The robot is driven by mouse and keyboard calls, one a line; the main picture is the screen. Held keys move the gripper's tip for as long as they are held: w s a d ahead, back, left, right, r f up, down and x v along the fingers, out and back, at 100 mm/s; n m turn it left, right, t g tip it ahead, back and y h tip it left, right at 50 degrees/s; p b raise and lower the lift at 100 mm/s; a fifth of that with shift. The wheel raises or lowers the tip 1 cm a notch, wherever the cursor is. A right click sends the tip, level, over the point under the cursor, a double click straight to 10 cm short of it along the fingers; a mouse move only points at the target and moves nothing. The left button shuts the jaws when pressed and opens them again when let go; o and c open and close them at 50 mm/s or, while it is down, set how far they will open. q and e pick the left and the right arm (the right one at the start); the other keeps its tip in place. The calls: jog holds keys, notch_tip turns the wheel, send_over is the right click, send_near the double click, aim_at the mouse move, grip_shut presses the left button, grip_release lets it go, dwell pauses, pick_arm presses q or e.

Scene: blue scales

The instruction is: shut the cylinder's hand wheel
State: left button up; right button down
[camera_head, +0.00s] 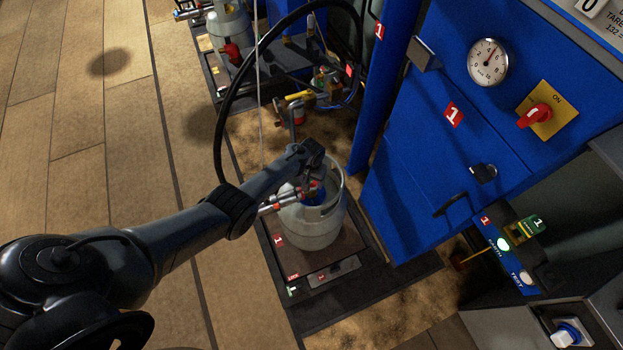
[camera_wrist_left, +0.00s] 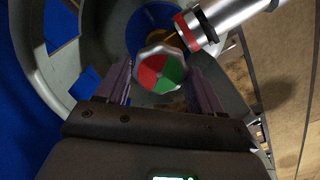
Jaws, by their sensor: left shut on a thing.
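The grey gas cylinder (camera_head: 312,230) stands upright on the scale platform (camera_head: 345,250) in the head view, with an open collar around its top. My left gripper (camera_head: 314,172) reaches into the collar from above. In the left wrist view the hand wheel (camera_wrist_left: 160,72), with red and green sectors on its face, sits between the two fingers of my left gripper (camera_wrist_left: 160,82), which is shut on it. A silver connector (camera_wrist_left: 222,20) with a red ring runs beside the wheel. In the head view my gripper hides the wheel. My right gripper is not in view.
A blue cabinet (camera_head: 430,150) stands right of the cylinder, with a gauge (camera_head: 488,62) and a red switch (camera_head: 535,115). Another cylinder (camera_head: 230,28) stands behind. Open floor (camera_head: 70,130) lies at left.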

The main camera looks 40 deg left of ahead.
pick_arm(q)
jog(key=m, duration=0.3)
jog(key=shift+m, duration=0.4)
jog(key=m, duration=0.2)
jog(key=shift+m, duration=0.4)
jog(key=m, duration=0.3)
jog(key=shift+m+b, duration=0.3)
jog(key=shift+b, duration=0.05)
jog(key=m, duration=0.3)
jog(key=shift+m+b, duration=0.3)
jog(key=shift+b, duration=0.1)
jog(key=m+b, duration=0.2)
jog(key=m, duration=0.4)
jog(key=shift+f, duration=0.1)
jog(key=m, duration=0.2)
jog(key=shift+m+b, duration=0.4)
jog(key=shift+m, duration=0.4)
